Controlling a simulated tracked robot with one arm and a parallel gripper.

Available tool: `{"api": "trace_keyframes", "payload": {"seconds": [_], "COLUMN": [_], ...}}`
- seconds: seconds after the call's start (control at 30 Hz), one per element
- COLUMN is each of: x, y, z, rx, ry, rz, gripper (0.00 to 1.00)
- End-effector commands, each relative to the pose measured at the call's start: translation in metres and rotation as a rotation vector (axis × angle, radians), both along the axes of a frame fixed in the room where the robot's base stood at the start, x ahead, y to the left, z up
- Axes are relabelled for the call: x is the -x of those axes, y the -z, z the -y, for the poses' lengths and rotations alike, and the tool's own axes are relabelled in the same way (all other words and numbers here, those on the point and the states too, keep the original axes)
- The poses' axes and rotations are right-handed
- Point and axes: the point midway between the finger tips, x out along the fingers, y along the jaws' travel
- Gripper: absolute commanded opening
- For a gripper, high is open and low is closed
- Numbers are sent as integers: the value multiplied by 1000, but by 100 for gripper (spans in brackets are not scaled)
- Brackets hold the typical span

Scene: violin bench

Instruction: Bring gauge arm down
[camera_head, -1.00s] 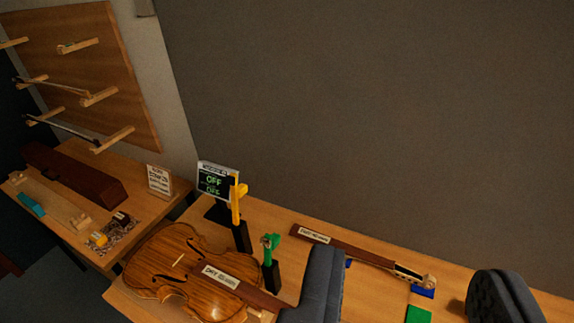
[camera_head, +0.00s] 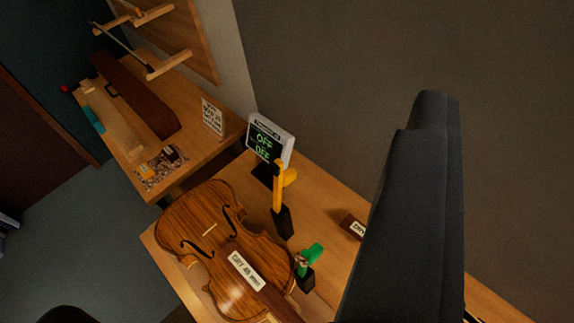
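A shorter green piece on a black mount (camera_head: 310,258) stands nearer, beside the violin (camera_head: 210,245). No label shows which of the two is the gauge arm. One large dark finger of my gripper (camera_head: 405,215) fills the right of the view, to the right of both. A dark shape at the bottom left edge looks like my other finger, far apart from it. Nothing shows between them.
A dark piece with a label (camera_head: 354,226) is partly hidden by my finger. A side table (camera_head: 190,165) holds a long brown case (camera_head: 135,95) and a sign (camera_head: 212,117). Grey floor is clear at left.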

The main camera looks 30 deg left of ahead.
Motion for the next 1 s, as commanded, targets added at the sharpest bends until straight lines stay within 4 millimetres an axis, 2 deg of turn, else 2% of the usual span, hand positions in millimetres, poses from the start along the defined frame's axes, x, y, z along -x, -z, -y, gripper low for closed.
{"api": "trace_keyframes", "payload": {"seconds": [0.1,0.13,0.2,0.27,0.33,0.47,0.63,0.8,1.0], "x": [0,0,-2,-7,-19,-50,-87,-106,-121], "y": [0,0,3,10,28,85,176,250,316], "z": [0,0,0,-1,-2,-15,-36,-60,-84], "rx": [0,0,-5,-18,-46,-146,-329,-532,-798], "ry": [0,0,-3,-10,-25,-82,-185,-293,-419], "rz": [0,0,-7,-27,-73,-221,-456,-655,-835], "gripper": [36,44,44,44,44,44,44,44,44]}}
